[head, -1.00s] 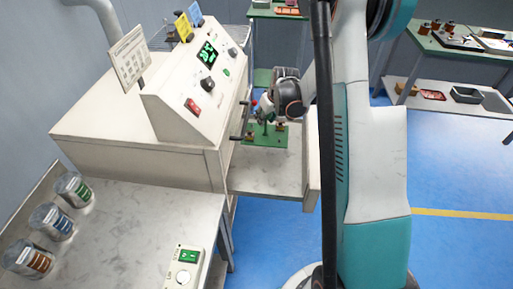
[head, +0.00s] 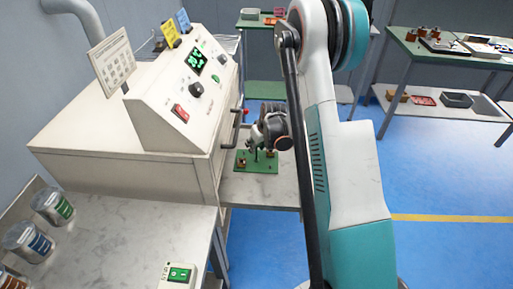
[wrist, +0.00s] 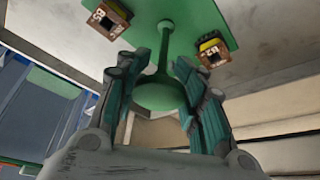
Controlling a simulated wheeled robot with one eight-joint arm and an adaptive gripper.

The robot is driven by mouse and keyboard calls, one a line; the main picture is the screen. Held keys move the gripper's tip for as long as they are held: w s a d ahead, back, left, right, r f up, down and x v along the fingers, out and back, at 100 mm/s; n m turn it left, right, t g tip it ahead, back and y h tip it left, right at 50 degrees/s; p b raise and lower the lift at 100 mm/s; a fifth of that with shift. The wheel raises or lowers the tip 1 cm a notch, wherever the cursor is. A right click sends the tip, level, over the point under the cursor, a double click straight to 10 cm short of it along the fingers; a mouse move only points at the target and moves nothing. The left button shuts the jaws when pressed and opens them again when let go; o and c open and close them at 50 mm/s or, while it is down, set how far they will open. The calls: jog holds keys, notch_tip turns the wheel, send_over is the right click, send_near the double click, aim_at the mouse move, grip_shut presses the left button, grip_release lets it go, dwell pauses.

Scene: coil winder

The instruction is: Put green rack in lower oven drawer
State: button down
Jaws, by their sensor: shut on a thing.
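The green rack (head: 257,167) is a flat green plate with small coils on it and a central post. I cannot tell whether the rack touches the drawer floor. My gripper (head: 261,149) is shut on the rack's post. In the wrist view my gripper (wrist: 160,95) has its fingers on both sides of the post's round green knob (wrist: 161,93). Two coils show on the plate (wrist: 190,15).
The oven (head: 130,165) has a sloped control panel, a red switch and a front handle (head: 238,125) close to my gripper. A marble-topped bench (head: 130,240) with several jars stands at the front left. Green tables stand behind. Blue floor is open at right.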

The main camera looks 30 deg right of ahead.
jog(key=shift+r, duration=0.1)
jog(key=shift+f, duration=0.3)
jog(key=c, duration=1)
grip_release()
jog(key=shift+r, duration=0.15)
jog(key=shift+s+r, duration=0.1)
jog(key=shift+r, duration=0.3)
jog(key=p+v, duration=0.4)
jog(key=v, duration=0.7)
jog(key=shift+s+r, duration=0.15)
jog(key=shift+r, duration=0.1)
